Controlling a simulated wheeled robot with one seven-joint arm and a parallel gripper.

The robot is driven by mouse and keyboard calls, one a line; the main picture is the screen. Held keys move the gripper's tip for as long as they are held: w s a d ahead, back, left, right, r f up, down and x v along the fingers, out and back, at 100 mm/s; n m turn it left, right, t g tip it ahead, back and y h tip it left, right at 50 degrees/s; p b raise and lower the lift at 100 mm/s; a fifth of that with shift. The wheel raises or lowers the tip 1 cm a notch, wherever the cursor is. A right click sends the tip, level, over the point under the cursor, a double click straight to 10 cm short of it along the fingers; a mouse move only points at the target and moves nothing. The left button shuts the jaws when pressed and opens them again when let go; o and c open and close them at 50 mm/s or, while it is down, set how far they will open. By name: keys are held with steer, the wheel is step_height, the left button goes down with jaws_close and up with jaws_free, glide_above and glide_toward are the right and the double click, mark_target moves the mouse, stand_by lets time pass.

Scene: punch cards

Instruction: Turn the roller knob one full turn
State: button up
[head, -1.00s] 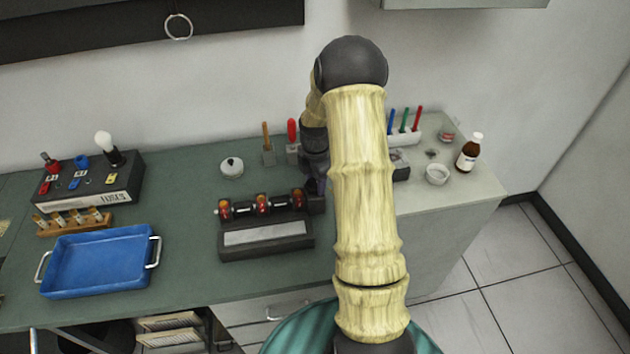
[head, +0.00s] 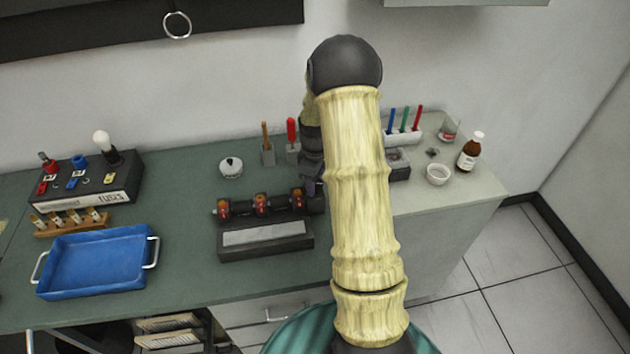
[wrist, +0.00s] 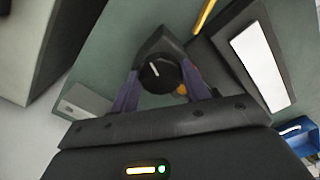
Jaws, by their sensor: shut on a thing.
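The roller unit (head: 265,242) is a dark box with a pale strip on its front and a black shaft with amber-red rollers (head: 261,204) along its top. The roller knob (wrist: 158,74) is round and black with a short white line, which is slightly tilted in the wrist view. My gripper (wrist: 160,88) has its purple fingers on both sides of the knob and is shut on it. In the head view my gripper (head: 312,187) is at the unit's right end, partly hidden by my arm, and the knob cannot be made out clearly there.
A blue tray (head: 97,264) and a fuse block (head: 90,186) stand to the left. A white lidded pot (head: 231,167) and red and orange-handled tools (head: 291,131) stand behind the unit. A brown bottle (head: 470,152) and white dish (head: 438,174) are at the right.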

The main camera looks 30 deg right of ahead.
steer(key=m, duration=0.6)
steer(key=shift+r+m, duration=0.1)
steer(key=shift+m, duration=0.2)
steer(key=m, duration=0.6)
steer(key=shift+w+a, duration=0.1)
steer(key=m, duration=0.6)
steer(key=shift+m+p, duration=0.3)
steer(key=shift+p, duration=0.05)
steer(key=m+p, duration=0.2)
steer(key=m, duration=0.4)
steer(key=shift+r, duration=0.1)
steer(key=m+p, duration=0.2)
steer(key=m, duration=0.4)
steer(key=shift+w+m+p, duration=0.15)
steer(key=shift+m+p, duration=0.2)
steer(key=shift+m, duration=0.05)
steer(key=m+p, duration=0.1)
steer(key=m, duration=0.2)
steer(key=shift+m+p, duration=0.3)
steer(key=shift+p, duration=0.1)
steer(key=m+p, duration=0.1)
steer(key=m, duration=0.2)
steer(key=shift+m+p, duration=0.3)
steer(key=shift+p, duration=0.1)
steer(key=m+p, duration=0.2)
steer(key=m, duration=0.3)
steer(key=shift+p, duration=0.3)
steer(key=m+p, duration=0.2)
steer(key=m, duration=0.3)
steer(key=shift+m, duration=0.3)
